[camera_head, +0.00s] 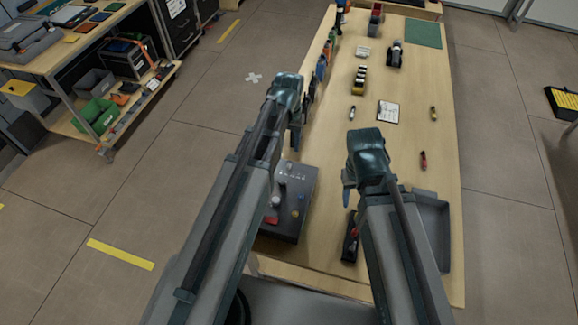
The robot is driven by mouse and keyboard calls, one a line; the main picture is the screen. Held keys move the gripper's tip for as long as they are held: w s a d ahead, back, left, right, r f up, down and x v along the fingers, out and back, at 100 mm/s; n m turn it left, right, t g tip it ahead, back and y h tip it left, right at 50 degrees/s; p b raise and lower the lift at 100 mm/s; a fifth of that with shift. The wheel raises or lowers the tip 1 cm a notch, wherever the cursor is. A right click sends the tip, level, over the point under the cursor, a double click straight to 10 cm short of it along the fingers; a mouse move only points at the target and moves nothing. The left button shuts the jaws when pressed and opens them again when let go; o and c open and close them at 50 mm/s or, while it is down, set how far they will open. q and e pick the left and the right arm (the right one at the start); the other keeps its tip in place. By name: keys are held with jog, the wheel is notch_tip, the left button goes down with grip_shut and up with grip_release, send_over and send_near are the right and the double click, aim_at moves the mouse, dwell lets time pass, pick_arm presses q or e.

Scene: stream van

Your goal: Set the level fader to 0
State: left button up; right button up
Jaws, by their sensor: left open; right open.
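A dark grey control box (303,184) sits on the near left part of the wooden table. Its top carries small pale and yellowish knobs, a red patch (271,220) and faint markings. I cannot make out which part is the level fader or its setting; my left arm covers the box's left side. My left gripper (296,128) is open, above the table's left edge and beyond the box in the picture. My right gripper (349,190) is open, to the right of the box and apart from it in the picture. Both grippers look empty.
A grey tray (431,215) and a dark red-and-black tool (350,240) lie near my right arm. A workbench stands at left.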

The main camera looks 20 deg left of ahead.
aim_at(289, 165)
pick_arm(q)
notch_tip(289, 165, down, 10)
jog(key=b, duration=0.8)
jog(key=shift+b, duration=0.4)
pick_arm(e)
notch_tip(289, 165, down, 10)
jog(key=shift+r, duration=0.1)
pick_arm(q)
jog(key=shift+r, duration=0.1)
grip_shut()
